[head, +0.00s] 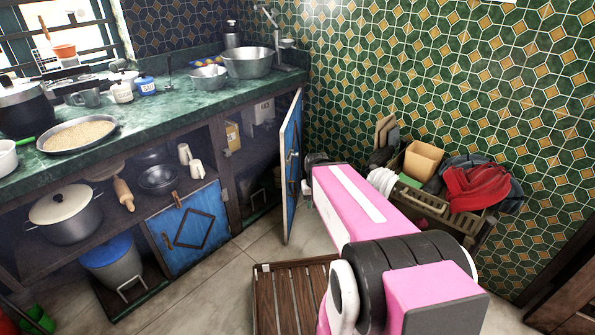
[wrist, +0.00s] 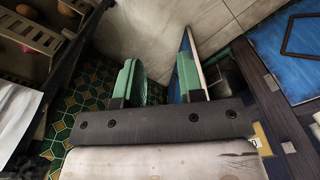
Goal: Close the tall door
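The tall door (head: 291,165) is a narrow blue panel with a pale edge, standing ajar at the right end of the lower cabinet, swung out toward the floor. In the wrist view the tall door (wrist: 190,45) appears edge-on beyond the right-hand finger. I cannot tell whether the right-hand finger touches the door.
The cabinet opening (head: 258,165) behind the door holds boxes. A slatted wooden piece (head: 290,298) lies on the floor in front. A crate (head: 425,205) with dishes and a red cloth (head: 478,188) stands right of my arm.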

